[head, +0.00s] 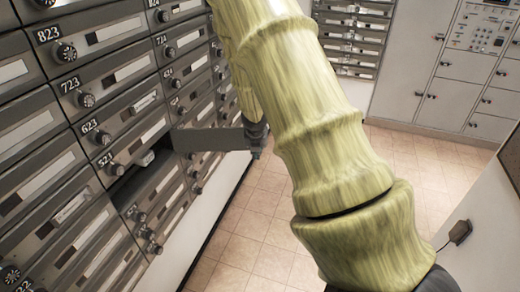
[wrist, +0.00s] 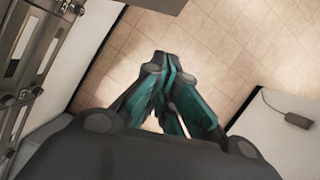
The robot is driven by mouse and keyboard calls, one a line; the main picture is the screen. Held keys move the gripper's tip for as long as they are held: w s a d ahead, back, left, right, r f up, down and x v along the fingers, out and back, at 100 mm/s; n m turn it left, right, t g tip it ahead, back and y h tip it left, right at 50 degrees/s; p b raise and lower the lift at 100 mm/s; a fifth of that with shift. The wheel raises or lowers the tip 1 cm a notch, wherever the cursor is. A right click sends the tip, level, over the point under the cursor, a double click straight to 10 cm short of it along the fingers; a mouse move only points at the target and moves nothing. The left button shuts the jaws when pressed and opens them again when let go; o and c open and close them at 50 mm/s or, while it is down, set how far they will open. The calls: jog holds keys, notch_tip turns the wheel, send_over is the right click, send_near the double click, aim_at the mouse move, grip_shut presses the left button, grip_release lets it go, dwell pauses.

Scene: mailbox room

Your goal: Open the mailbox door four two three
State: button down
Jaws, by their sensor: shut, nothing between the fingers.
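The mailbox wall (head: 90,120) fills the left of the head view. Labels 823, 723, 623 and 523 run down one column. Below 523 a dark opening (head: 124,184) shows. A grey door panel (head: 208,139) stands swung out from the wall at about that row; its number is not visible, so I cannot confirm it is 423. My gripper (head: 257,141) is at the panel's free outer end, partly hidden by my arm; contact is unclear. In the wrist view my gripper (wrist: 167,62) has its teal fingers together, empty, above the floor.
The tiled floor (head: 262,215) is clear beside the mailboxes. More mailboxes (head: 352,40) and a grey locker bank (head: 440,85) stand at the back. A pale wall or panel with a small dark device (head: 460,232) is on the right.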

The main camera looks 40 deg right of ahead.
jog(key=p+v, duration=0.4)
jog(key=v, duration=0.6)
jog(key=shift+s, duration=0.3)
jog(key=shift+a, duration=0.1)
